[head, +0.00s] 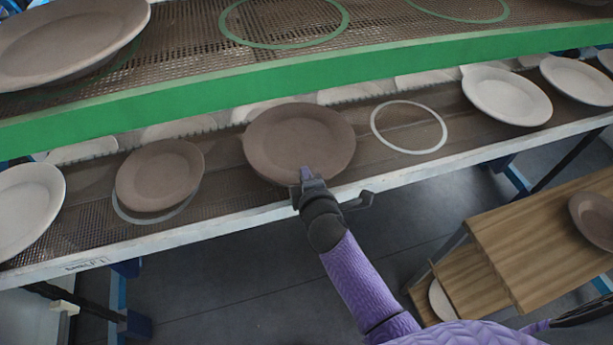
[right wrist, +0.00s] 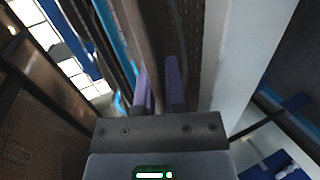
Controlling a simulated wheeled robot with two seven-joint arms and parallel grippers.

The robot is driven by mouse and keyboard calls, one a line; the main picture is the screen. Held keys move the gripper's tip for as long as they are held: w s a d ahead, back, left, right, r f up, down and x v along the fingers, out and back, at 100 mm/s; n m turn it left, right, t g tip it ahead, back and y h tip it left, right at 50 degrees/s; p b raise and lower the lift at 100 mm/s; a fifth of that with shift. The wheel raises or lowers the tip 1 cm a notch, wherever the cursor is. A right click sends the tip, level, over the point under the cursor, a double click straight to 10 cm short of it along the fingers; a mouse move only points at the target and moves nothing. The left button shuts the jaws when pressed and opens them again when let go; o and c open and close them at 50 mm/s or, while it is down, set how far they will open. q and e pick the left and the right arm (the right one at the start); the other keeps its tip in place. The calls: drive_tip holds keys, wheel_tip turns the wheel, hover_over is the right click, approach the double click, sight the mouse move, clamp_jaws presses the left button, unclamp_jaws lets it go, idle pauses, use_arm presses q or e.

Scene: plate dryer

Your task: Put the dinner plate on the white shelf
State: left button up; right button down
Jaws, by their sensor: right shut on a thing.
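My right gripper (head: 308,176) is shut on the near rim of a brown dinner plate (head: 298,138). The plate is over the white-edged shelf (head: 355,191), its near rim overlapping the white front edge. I cannot tell whether it touches the shelf. In the right wrist view, the purple fingers (right wrist: 159,92) pinch the plate (right wrist: 143,35), seen nearly edge-on. An empty white ring (head: 408,127) is marked on the shelf right of the plate. My left gripper is not in view.
A smaller brown plate (head: 159,175) sits partly over another white ring at left. Pale plates stand at far left (head: 30,208) and right (head: 507,96). The green-edged shelf (head: 300,79) overhangs close behind. A wooden cart (head: 530,235) with a brown plate (head: 592,218) stands lower right.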

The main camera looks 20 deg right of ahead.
drive_tip(key=c, duration=1)
unclamp_jaws()
drive_tip(key=shift+o, duration=0.2)
drive_tip(key=shift+r, duration=0.2)
drive_tip(key=d+p+v, duration=0.1)
drive_tip(key=p+v, duration=0.1)
drive_tip(key=v, duration=1)
drive_tip(key=s+f+m+g+y, duration=0.1)
drive_tip(key=s+f+m+g, duration=0.25)
drive_tip(key=f, duration=0.55)
drive_tip(key=s+f+m+g, duration=0.2)
drive_tip(key=s+f, duration=0.3)
drive_tip(key=f, duration=0.4)
drive_tip(key=s+d+f+m+g, duration=0.2)
drive_tip(key=s+f, duration=0.4)
drive_tip(key=s, duration=0.3)
drive_tip(key=s+d+f+m+g, duration=0.3)
drive_tip(key=s+f+m+g, duration=0.2)
drive_tip(key=s, duration=0.5)
drive_tip(key=shift+d+f+m, duration=0.25)
drive_tip(key=shift+f+m, duration=0.45)
drive_tip(key=shift+m, duration=0.55)
